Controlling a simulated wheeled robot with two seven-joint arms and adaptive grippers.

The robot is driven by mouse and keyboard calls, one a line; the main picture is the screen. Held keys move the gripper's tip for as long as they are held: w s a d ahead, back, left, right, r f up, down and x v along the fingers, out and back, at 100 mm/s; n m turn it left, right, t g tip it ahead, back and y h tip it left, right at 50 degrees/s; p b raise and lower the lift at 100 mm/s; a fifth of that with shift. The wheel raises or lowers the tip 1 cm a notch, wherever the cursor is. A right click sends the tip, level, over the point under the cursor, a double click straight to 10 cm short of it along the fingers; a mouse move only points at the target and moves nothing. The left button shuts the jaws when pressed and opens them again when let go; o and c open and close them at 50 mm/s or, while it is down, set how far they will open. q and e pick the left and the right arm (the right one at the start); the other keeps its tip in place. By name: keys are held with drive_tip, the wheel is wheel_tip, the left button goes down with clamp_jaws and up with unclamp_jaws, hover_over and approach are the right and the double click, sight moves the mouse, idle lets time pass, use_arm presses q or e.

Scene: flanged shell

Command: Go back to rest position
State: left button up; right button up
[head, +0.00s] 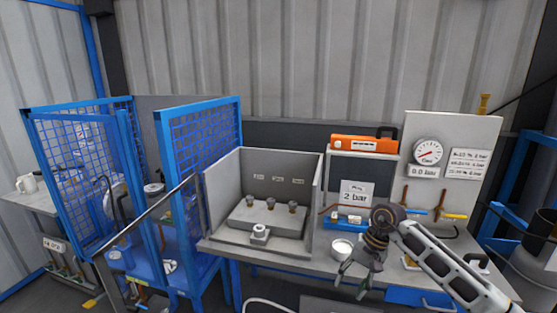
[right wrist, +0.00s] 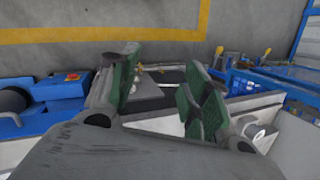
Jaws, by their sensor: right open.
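My right gripper (head: 357,274) hangs over the front of the workbench at the right of the head view, fingers pointing down and left. In the right wrist view its green-lined fingers (right wrist: 160,95) are spread apart with nothing between them. The flanged shell is hard to single out; a small pale flanged part (head: 260,233) sits at the front of the grey open box (head: 216,194) on the bench. My left gripper is not in view.
A white round dish (head: 342,248) stands just left of my right gripper. A gauge panel (head: 466,125) and an orange case (head: 363,144) stand behind. Blue mesh guards (head: 205,135) enclose the left station. The floor with a yellow line (right wrist: 120,38) shows in the wrist view.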

drive_tip(key=w+a+f+m+t+y, duration=0.3)
drive_tip(key=a+f+m+y, duration=0.3)
drive_tip(key=m, duration=0.4)
drive_tip(key=w+a+f+m+t+y, duration=0.25)
drive_tip(key=a+f+m+y, duration=0.2)
drive_tip(key=f+m, duration=0.4)
drive_tip(key=s+d+f+m+t+h, duration=0.2)
drive_tip(key=d+f+m+t+h, duration=0.3)
drive_tip(key=f+m, duration=0.65)
drive_tip(key=s+d+f+m+t+h, duration=0.25)
drive_tip(key=d+f+m, duration=0.45)
drive_tip(key=f+m, duration=0.5)
drive_tip(key=s+d+f+m+g+h, duration=0.2)
drive_tip(key=s+d+f+m+h, duration=0.1)
drive_tip(key=s+f+m, duration=0.55)
drive_tip(key=s+d+f+m+g+h, duration=0.25)
drive_tip(key=s+f+m, duration=0.25)
drive_tip(key=s+f, duration=0.55)
drive_tip(key=s+f+m+g, duration=0.3)
drive_tip(key=s+f+m, duration=0.1)
drive_tip(key=s, duration=1.1)
drive_tip(key=s+f+m+g+h, duration=0.1)
drive_tip(key=s+f+m+g, duration=0.2)
drive_tip(key=s, duration=1.2)
wheel_tip(320, 180, down, 2)
drive_tip(key=shift+f+m, duration=0.2)
drive_tip(key=shift+m, duration=0.45)
